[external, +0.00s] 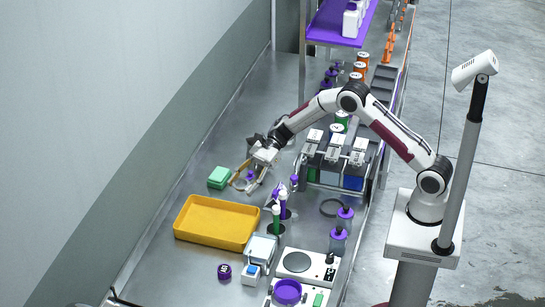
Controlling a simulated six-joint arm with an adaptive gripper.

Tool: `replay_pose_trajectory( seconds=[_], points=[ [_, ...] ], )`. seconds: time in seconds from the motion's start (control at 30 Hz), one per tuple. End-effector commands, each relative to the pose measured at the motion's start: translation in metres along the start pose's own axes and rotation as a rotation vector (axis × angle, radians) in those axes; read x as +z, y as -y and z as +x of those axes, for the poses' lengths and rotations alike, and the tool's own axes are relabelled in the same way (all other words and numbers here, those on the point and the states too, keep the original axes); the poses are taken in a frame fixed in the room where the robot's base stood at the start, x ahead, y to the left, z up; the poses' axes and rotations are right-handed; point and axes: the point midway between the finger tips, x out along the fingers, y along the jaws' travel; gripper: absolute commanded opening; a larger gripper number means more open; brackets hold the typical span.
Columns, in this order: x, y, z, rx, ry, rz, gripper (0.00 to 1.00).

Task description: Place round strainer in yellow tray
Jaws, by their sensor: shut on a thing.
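The round strainer (237,183) shows as a tan-rimmed ring at my gripper, just right of a green block stack. My gripper (254,178) is shut on it and points down toward the table. The exact grip point is too small to make out. The yellow tray (216,222) lies flat on the metal table in front of the strainer, toward the camera, and looks empty. The strainer is beyond the tray's far edge, not over the tray. Its height above the table is hard to tell.
The green blocks (219,177) lie beyond the tray. Green and purple bottles (276,217) stand right of it. A rack of dark containers (334,163) stands farther right. A white hot plate (306,266) and a purple bowl (287,291) are near the front. The table left of the tray is clear.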

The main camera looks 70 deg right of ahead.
Motion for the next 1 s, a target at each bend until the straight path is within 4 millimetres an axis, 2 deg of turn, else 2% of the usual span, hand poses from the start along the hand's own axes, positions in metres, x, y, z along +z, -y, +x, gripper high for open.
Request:
replay_pose_trajectory(
  seconds=[0.2,0.67,1.0],
  points=[
    [-0.019,0.000,0.008,-0.001,0.000,0.000,0.32],
    [-0.025,0.000,0.010,0.000,0.000,0.000,0.32],
    [-0.053,0.000,0.022,-0.001,0.000,0.001,0.32]
  ],
)
